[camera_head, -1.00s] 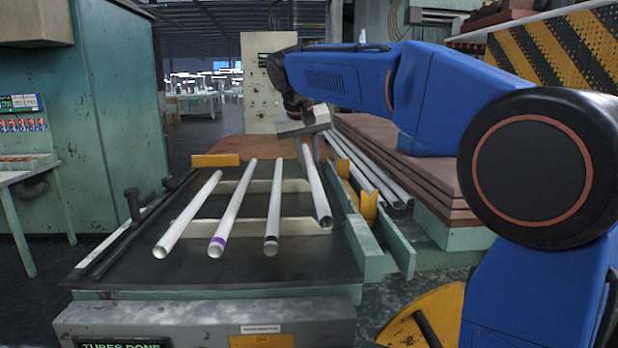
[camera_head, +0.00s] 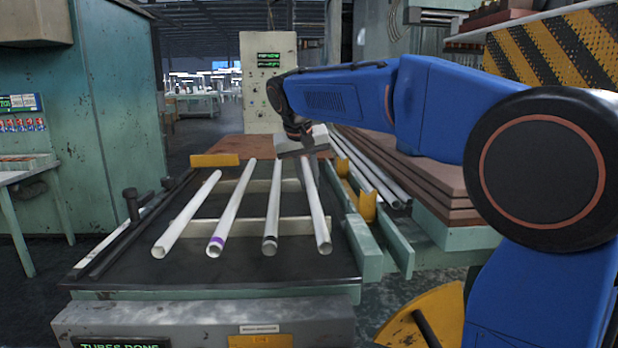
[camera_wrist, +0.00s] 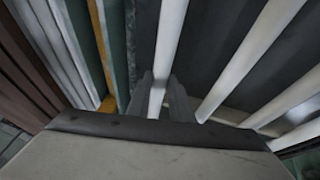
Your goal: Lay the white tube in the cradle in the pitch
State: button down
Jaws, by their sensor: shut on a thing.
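My gripper (camera_head: 304,172) is shut on a white tube (camera_head: 317,215), the rightmost of the row on the dark bed (camera_head: 130,262). The held tube points lengthwise toward the head camera and lies at about the level of the others. In the wrist view, my two fingers (camera_wrist: 160,92) stand on either side of the held tube (camera_wrist: 170,35). To its left lie a tube with a dark end band (camera_head: 272,210), one with a purple band (camera_head: 232,210) and a plain white one (camera_head: 187,215). Pale crossbars (camera_head: 250,228) run under them; contact under the held tube cannot be made out.
Right of the bed are green rails (camera_head: 362,248), yellow brackets (camera_head: 368,206) and a bundle of grey tubes (camera_head: 375,175). A yellow block (camera_head: 215,160) sits at the far left edge. A control box (camera_head: 268,85) stands behind.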

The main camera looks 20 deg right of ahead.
jog(key=shift+f, duration=0.1)
jog(key=c, duration=1.6)
grip_release()
jog(key=shift+r, duration=0.55)
jog(key=v, duration=1.2)
jog(key=shift+s+a, duration=0.1)
